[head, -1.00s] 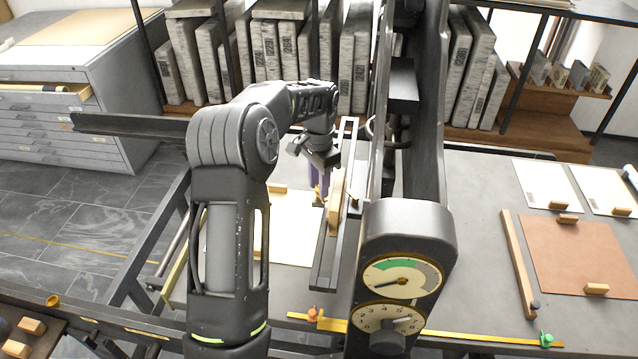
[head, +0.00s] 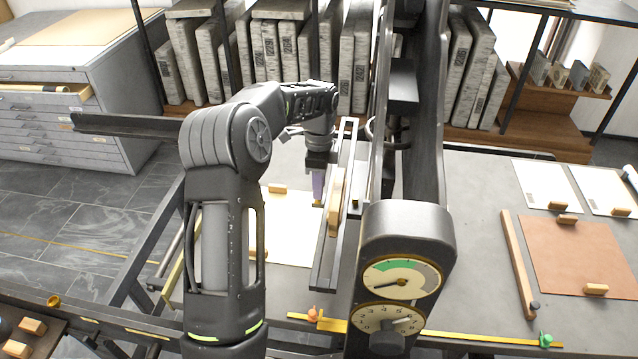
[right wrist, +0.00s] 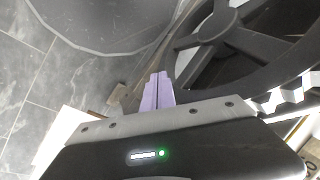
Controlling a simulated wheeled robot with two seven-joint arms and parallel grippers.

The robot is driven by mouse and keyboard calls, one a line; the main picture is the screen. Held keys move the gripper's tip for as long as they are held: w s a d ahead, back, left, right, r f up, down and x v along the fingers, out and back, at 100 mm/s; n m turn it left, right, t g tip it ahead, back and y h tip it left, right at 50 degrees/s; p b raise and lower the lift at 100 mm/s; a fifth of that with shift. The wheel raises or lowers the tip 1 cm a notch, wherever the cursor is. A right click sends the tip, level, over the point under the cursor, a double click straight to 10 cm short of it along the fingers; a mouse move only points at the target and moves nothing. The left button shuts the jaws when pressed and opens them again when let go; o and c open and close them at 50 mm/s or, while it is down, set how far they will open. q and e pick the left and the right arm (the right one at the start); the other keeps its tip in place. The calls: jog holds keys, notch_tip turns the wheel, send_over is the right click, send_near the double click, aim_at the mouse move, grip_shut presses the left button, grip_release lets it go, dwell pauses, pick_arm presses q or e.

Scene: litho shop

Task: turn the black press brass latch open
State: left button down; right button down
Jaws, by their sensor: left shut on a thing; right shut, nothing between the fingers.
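The black press (head: 405,225) stands in the middle of the head view, with a tall black frame and a column with two dials. A narrow black frame (head: 322,275) with a wooden grip (head: 336,200) runs along its left side. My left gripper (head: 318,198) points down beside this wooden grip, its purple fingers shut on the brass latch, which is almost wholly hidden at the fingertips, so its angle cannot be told. My right gripper (right wrist: 157,95) is shut and empty in the right wrist view, near a large dark spoked wheel (right wrist: 235,45). It does not show in the head view.
A cream sheet (head: 285,235) lies on the press bed. A yellow rail (head: 470,338) with orange and green knobs crosses the front. To the right, the table holds a brown plate (head: 580,255) and white sheets. Grey slabs (head: 270,50) stand on shelves behind.

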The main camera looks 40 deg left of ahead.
dwell(0.4)
pick_arm(q)
jog(key=c, duration=1.4)
grip_release()
jog(key=shift+o, duration=0.2)
jog(key=shift+r, duration=0.1)
notch_tip(320, 180, up, 8)
jog(key=shift+f+b, duration=0.2)
jog(key=shift+b, duration=0.25)
